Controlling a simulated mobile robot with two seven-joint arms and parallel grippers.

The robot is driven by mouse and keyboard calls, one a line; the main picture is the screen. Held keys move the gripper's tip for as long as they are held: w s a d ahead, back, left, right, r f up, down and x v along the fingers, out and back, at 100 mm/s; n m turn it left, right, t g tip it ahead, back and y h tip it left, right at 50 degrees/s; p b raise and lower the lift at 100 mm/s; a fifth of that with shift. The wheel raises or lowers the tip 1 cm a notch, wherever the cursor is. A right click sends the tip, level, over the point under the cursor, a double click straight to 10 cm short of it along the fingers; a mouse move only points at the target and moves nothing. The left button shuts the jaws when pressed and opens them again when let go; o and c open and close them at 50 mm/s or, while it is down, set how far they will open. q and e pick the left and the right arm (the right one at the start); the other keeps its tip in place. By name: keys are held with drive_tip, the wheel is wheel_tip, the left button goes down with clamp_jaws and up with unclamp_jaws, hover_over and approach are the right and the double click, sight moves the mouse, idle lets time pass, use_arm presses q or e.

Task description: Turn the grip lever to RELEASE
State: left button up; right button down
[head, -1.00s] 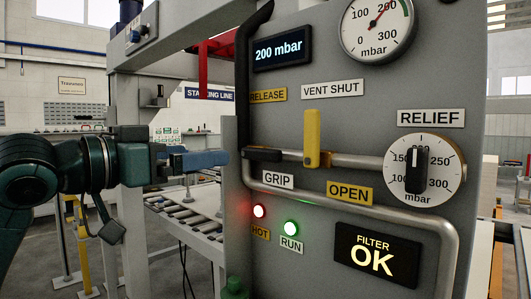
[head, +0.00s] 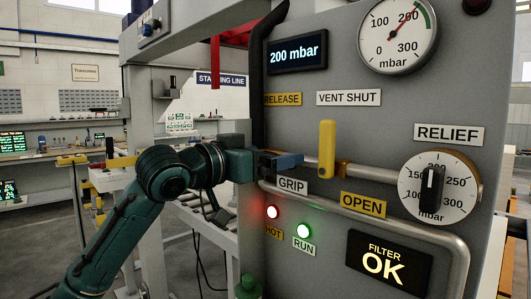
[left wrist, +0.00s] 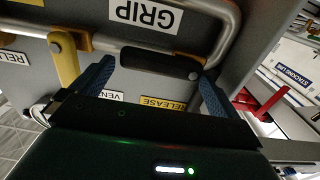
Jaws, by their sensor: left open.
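The grip lever has a black handle (head: 265,165) lying about level along the pipe, between the yellow RELEASE label (head: 282,99) above and the white GRIP label (head: 293,186) below. In the head view my left gripper (head: 280,159) is at the lever and partly covers it. In the upside-down left wrist view, the open blue fingers of my left gripper (left wrist: 157,69) stand near the two ends of the black handle (left wrist: 160,62). Whether they touch it I cannot tell. The RELEASE label (left wrist: 163,103) also shows there. My right gripper is not in view.
A yellow vent lever (head: 327,148) stands upright to the right, above the OPEN label (head: 363,205). A bent grey pipe (head: 400,228) runs below. The RELIEF dial (head: 437,188) is farther right. The display (head: 296,54) reads 200 mbar.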

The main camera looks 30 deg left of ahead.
use_arm(q)
drive_tip(key=c, duration=1.1)
drive_tip(key=shift+c, duration=0.2)
